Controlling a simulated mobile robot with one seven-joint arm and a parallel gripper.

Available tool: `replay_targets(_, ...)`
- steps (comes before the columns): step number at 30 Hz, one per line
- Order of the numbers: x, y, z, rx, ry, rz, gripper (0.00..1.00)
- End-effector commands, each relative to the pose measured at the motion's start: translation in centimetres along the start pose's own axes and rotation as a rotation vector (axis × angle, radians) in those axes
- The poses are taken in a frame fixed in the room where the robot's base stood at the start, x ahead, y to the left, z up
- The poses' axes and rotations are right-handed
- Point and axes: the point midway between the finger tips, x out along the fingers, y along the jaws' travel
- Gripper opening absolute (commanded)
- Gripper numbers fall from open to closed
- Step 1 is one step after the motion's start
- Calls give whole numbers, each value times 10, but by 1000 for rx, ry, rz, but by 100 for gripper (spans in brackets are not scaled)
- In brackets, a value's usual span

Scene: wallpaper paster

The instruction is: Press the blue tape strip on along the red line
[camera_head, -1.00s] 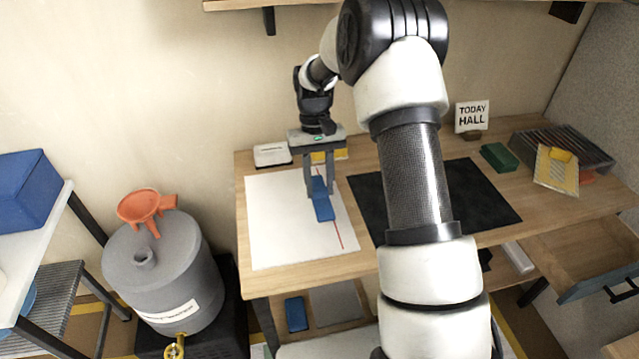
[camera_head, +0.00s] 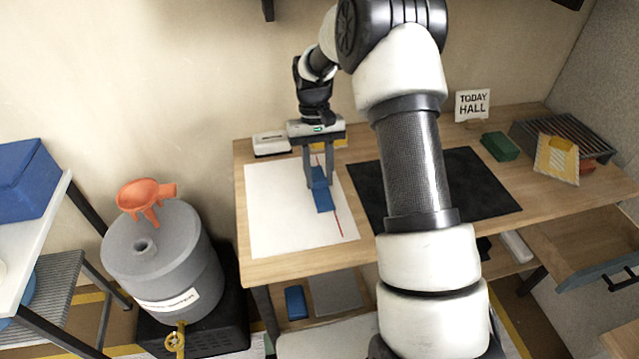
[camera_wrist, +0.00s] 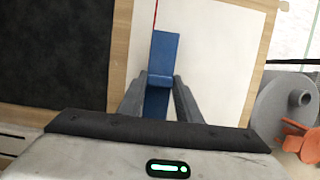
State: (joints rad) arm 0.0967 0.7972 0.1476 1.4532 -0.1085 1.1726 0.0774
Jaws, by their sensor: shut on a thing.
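The blue tape strip (camera_head: 321,196) is over the white sheet on the table, lying roughly along the thin red line (camera_head: 338,222). The red line shows beyond the strip's near end; the part beneath the strip is hidden. My gripper (camera_head: 319,186) points down and is shut on the strip near its middle. In the wrist view the strip (camera_wrist: 164,50) sticks out past the fingers (camera_wrist: 159,95), and the red line (camera_wrist: 155,14) runs on from its outer end, near the strip's left edge. I cannot tell whether the strip touches the sheet.
The white sheet (camera_head: 275,215) lies at the table's left end, with a black mat (camera_head: 480,190) to its right. A small white box (camera_head: 270,144) stands behind the sheet. A green block (camera_head: 500,147) and an open drawer (camera_head: 585,245) are at the right. A grey drum (camera_head: 165,260) stands left of the table.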

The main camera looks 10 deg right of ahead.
Motion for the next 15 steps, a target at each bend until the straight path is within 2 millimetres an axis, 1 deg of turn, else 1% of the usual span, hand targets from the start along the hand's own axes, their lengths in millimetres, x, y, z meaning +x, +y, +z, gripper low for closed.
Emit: replay_targets(15, 14, 0, -4, 0, 0, 0, 8)
